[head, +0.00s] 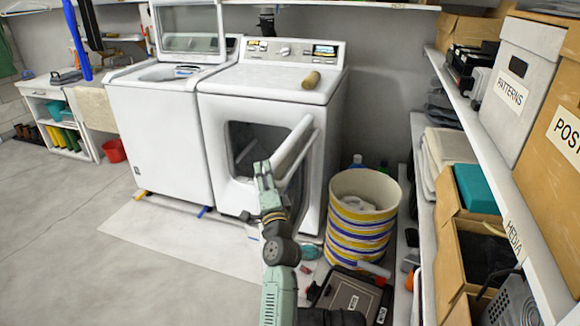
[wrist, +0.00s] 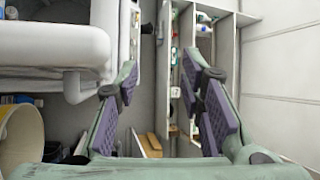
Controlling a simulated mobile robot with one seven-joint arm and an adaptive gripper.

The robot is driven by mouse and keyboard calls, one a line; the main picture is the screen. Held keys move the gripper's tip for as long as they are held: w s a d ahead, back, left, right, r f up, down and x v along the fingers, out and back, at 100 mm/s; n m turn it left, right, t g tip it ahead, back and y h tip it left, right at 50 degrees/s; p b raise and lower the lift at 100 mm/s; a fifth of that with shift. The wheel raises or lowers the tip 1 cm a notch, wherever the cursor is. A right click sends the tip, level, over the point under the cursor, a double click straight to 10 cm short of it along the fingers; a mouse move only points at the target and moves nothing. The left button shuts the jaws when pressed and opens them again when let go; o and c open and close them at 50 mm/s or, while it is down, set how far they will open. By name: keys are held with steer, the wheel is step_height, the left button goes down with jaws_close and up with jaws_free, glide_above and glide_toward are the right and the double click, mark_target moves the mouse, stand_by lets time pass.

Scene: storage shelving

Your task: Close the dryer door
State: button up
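The white dryer (head: 262,85) stands against the back wall, and its dark drum opening (head: 262,140) shows. The dryer door (head: 296,148) is open and stands out from the front, on the right side of the opening. My gripper (head: 262,170) is in front of the dryer, overlapping the door's left side in the head view. In the wrist view my gripper (wrist: 160,78) has its two padded fingers spread with nothing between them. A thick white rounded edge, apparently the door (wrist: 60,45), lies left of the fingers. Whether a finger touches it I cannot tell.
A striped basket (head: 360,218) stands right of the door, with a dark case (head: 350,293) on the floor before it. Shelves with boxes (head: 520,90) line the right side. A washer (head: 160,130) with raised lid stands left. The floor at left is clear.

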mark_target(290, 173)
steer(key=w+d+f+m+h, duration=0.3)
steer(key=d+f+m+h, duration=0.3)
steer(key=f+m, duration=0.5)
steer(key=shift+y, duration=0.3)
steer(key=b+x, duration=0.1)
steer(key=x, duration=0.2)
steer(key=b+x, duration=0.1)
steer(key=x, duration=0.2)
steer(key=b+x, duration=0.1)
steer(key=x, duration=0.2)
steer(key=shift+w+d+f, duration=0.1)
steer(key=shift+d+f, duration=0.05)
steer(key=shift+d, duration=0.25)
steer(key=shift+b+x, duration=0.3)
steer(key=shift+x, duration=0.5)
jaws_close()
